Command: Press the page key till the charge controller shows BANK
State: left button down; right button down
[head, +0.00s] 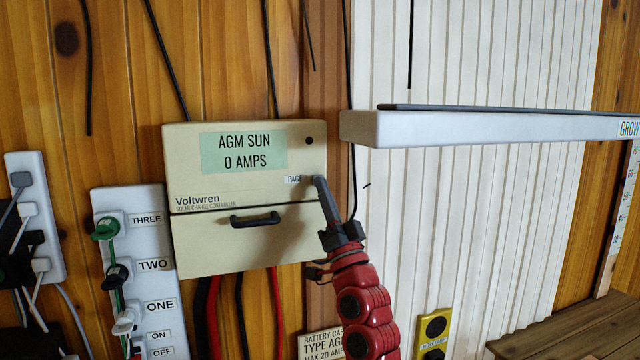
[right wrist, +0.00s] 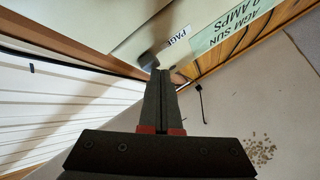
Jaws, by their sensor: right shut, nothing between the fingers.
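The charge controller (head: 185,155) is a cream Voltwren box on the wood wall. Its green display (head: 243,152) reads "AGM SUN 0 AMPS". The label of the page key (head: 292,180) shows as "PAG", its end covered by my right gripper (head: 319,184). In the head view the key itself is hidden behind the fingertips. In the right wrist view the dark grey page key (right wrist: 148,61) sticks out beside its label, right at the tips of my shut, empty right gripper (right wrist: 160,74). I cannot tell whether they touch. My left gripper is not in view.
A white lamp bar (head: 480,128) juts out just right of the controller. A black handle (head: 256,219) is on the controller's lower flap. A white switch panel (head: 150,270) and cables are at the left. A yellow outlet (head: 433,335) is below right.

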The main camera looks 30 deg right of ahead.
jog(key=shift+s, duration=0.1)
jog(key=shift+s+a, duration=0.2)
jog(key=shift+s, duration=0.5)
jog(key=s, duration=0.2)
jog(key=s+a+p, duration=0.1)
jog(key=s, duration=0.2)
jog(key=shift+a, duration=0.1)
jog(key=shift+w+f, duration=0.1)
dwell(0.7)
